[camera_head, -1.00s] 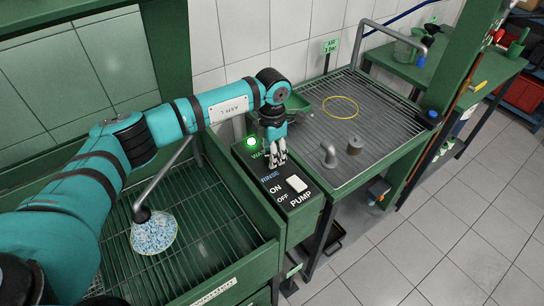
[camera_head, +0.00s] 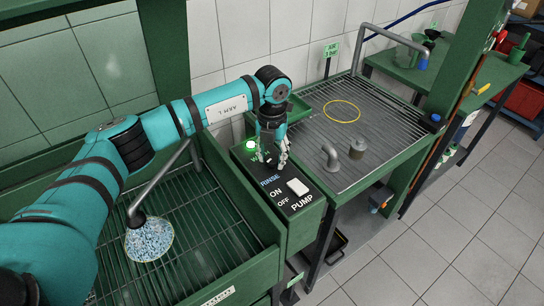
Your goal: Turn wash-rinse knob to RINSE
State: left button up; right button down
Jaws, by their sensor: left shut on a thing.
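My left gripper (camera_head: 271,164) points down onto the green control box (camera_head: 308,222) between the wash basin and the drain table. It is shut over the spot just above the RINSE label (camera_head: 270,180). The wash-rinse knob is hidden behind its fingers, so I cannot see which way the knob points. The WASH label is mostly covered by the gripper. A green lamp (camera_head: 250,145) is lit beside it. My right gripper is not in view.
The white pump switch (camera_head: 297,187) sits close in front of the gripper. The basin (camera_head: 210,210) holds a nozzle with spray (camera_head: 149,240) under it.

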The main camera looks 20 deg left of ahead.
aim_at(272, 158)
pick_arm(q)
jog(key=shift+n, duration=0.4)
jog(key=o, duration=1.2)
jog(key=shift+r, duration=0.1)
notch_tip(272, 158, up, 12)
jog(key=shift+f, duration=0.1)
jog(key=shift+f, duration=0.1)
